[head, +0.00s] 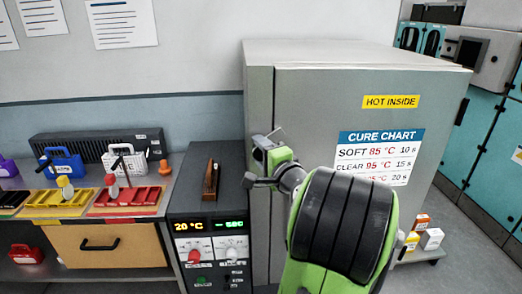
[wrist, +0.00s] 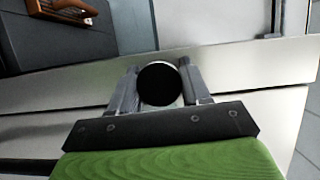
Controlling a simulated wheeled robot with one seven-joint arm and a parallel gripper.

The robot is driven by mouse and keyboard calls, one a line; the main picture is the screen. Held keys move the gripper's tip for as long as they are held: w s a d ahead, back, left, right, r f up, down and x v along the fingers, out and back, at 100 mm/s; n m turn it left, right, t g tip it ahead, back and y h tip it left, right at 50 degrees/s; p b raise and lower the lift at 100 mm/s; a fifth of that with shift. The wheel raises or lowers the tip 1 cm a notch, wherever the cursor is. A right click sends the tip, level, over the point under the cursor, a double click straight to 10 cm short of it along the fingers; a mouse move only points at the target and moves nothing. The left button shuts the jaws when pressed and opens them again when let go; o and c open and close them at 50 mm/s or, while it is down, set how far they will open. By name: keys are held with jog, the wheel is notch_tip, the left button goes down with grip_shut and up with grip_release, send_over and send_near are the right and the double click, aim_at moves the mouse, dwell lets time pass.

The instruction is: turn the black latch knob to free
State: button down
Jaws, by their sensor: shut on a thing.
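The black latch knob (wrist: 160,84) is round and dark and sits between my two fingers in the wrist view. My gripper (wrist: 160,94) is shut on it, with one finger on each side. In the head view my gripper (head: 264,162) is at the left edge of the grey oven's door (head: 310,110), and the knob is hidden there behind my gripper and wrist. I cannot tell how far the knob is turned, as its face shows no mark. The door looks closed.
A control panel (head: 211,250) with a lit display stands left of the oven, with a brown wooden object (head: 211,180) on top. Farther left a bench holds yellow and red trays (head: 125,200). Small boxes (head: 430,238) stand at the right. My arm hides part of the cure chart (head: 380,137).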

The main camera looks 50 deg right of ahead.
jog(key=n+g, duration=0.2)
jog(key=n, duration=0.2)
jog(key=shift+n+b, duration=0.3)
jog(key=shift+n, duration=0.1)
jog(key=n+g+b, duration=0.1)
jog(key=n+g, duration=0.1)
jog(key=n, duration=0.1)
jog(key=shift+n+b, duration=0.3)
jog(key=shift+g+h, duration=0.3)
jog(key=c, duration=0.6)
grip_release()
